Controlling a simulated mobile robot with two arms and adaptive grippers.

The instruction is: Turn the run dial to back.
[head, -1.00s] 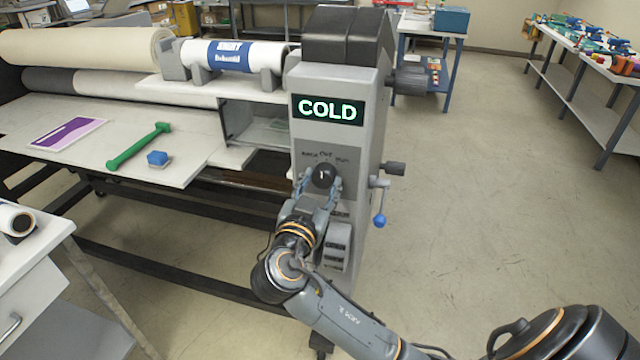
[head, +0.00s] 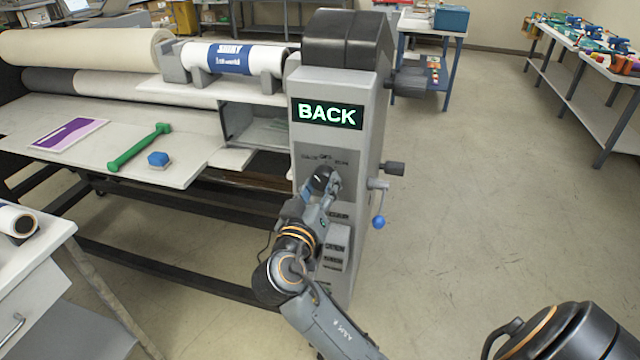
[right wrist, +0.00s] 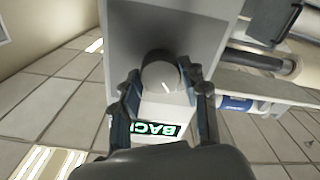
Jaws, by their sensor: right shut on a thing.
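The run dial (head: 323,177) is a dark round knob on the front of the grey laminator end panel (head: 338,95). Labels for back, off and run sit in an arc above it. My right gripper (head: 320,186) is shut on the dial, a finger on each side, and is tilted. In the right wrist view the dial (right wrist: 162,74) sits between the two fingertips (right wrist: 165,92), its pale mark slanted. The display (head: 327,113) above the dial reads BACK in green. My left gripper is not in view.
A lever with a blue ball (head: 378,222) hangs on the panel's right side. A white cabinet (head: 30,275) stands at left. The floor at right is clear.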

